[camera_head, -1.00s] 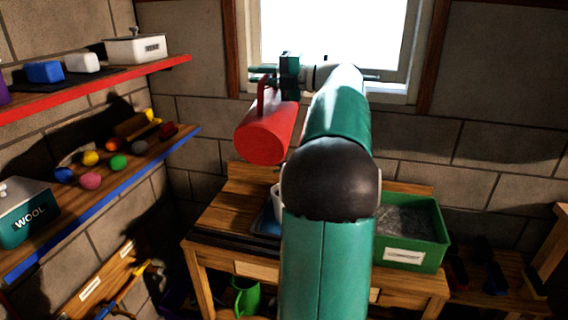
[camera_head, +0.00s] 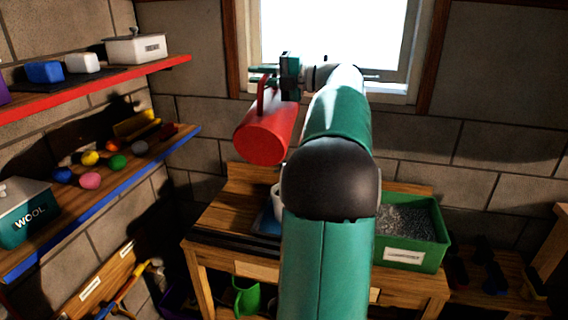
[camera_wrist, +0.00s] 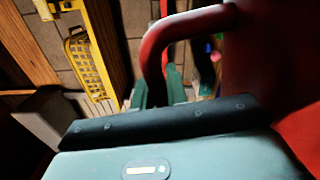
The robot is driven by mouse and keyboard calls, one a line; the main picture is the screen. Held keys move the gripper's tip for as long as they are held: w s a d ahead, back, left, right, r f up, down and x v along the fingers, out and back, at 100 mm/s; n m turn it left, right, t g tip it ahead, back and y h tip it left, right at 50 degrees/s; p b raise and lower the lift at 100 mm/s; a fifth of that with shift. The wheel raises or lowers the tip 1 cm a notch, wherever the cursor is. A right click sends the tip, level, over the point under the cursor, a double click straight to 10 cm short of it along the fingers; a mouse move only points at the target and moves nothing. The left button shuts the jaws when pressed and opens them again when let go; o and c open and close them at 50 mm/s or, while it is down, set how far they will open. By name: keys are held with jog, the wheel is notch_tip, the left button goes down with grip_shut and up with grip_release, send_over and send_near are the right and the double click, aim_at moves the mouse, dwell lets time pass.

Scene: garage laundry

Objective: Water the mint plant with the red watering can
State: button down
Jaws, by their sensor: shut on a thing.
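The red watering can (camera_head: 266,134) hangs in the air above the left part of the wooden bench, in front of the wall. My gripper (camera_head: 268,75) is shut on its handle, which also shows in the wrist view (camera_wrist: 152,48). The can's red body (camera_wrist: 262,60) fills the right of the wrist view. Its spout cannot be made out. A white pot (camera_head: 277,196) on a blue tray (camera_head: 266,223) stands on the bench, partly hidden by my arm. I cannot see the mint plant.
A green compost box (camera_head: 412,254) stands at the bench's right. Shelves on the left hold several balls of yarn, a teal wool box (camera_head: 27,222) and a white lidded box (camera_head: 134,48). A green can (camera_head: 246,296) sits below the bench (camera_head: 225,217). A window is behind my arm.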

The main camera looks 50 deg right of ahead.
jog(key=shift+a, duration=0.1)
jog(key=s+a+f+n, duration=0.3)
jog(key=a+f, duration=0.3)
jog(key=f, duration=0.2)
jog(key=s+a+f+n, duration=0.3)
jog(key=a+f+n, duration=0.3)
jog(key=a+f, duration=0.1)
jog(key=shift+a+f, duration=0.15)
jog(key=shift+f, duration=0.75)
notch_tip(320, 180, up, 4)
jog(key=n, duration=0.6)
jog(key=shift+w, duration=0.1)
